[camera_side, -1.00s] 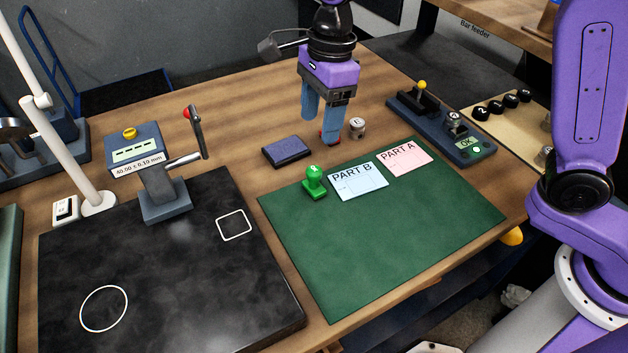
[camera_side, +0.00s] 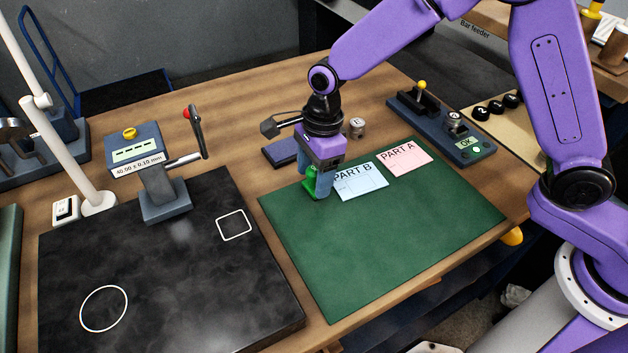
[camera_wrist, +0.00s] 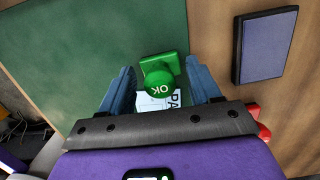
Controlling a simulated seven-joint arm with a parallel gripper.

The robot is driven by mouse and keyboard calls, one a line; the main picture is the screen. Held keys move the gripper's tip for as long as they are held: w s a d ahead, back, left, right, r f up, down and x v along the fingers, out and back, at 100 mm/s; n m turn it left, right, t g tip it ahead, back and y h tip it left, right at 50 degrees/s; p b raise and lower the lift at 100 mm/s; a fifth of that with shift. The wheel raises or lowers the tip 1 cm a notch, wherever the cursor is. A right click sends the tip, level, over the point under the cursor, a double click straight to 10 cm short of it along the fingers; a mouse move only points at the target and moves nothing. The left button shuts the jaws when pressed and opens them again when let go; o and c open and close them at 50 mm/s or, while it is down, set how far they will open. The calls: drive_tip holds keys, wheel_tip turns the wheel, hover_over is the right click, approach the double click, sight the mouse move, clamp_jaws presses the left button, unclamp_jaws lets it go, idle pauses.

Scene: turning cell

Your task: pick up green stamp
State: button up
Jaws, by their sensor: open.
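The green stamp (camera_wrist: 159,82) stands upright on the left back corner of the green mat, its round knob marked OK. In the side view the stamp (camera_side: 310,187) is mostly hidden by my gripper (camera_side: 319,186), which is down over it. In the wrist view my gripper (camera_wrist: 160,88) is open, with one blue finger on each side of the stamp's knob. A gap shows between the knob and each finger, so the stamp is not held.
The PART B card (camera_side: 362,182) and PART A card (camera_side: 404,158) lie right of the stamp. The ink pad (camera_side: 281,152) lies behind it, partly hidden. A black plate (camera_side: 170,270) with a lever fixture (camera_side: 165,190) is left. The front of the green mat (camera_side: 400,240) is clear.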

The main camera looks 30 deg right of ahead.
drive_tip(key=shift+f, duration=0.25)
drive_tip(key=c, duration=0.8)
drive_tip(key=shift+r, duration=0.1)
drive_tip(key=shift+r, duration=0.45)
wheel_tip(320, 180, up, 2)
drive_tip(key=shift+a+r, duration=0.1)
drive_tip(key=s+d+r, duration=0.8)
drive_tip(key=s+r, duration=0.1)
drive_tip(key=s, duration=0.2)
drive_tip(key=shift+s+r, duration=0.25)
drive_tip(key=shift+r, duration=0.15)
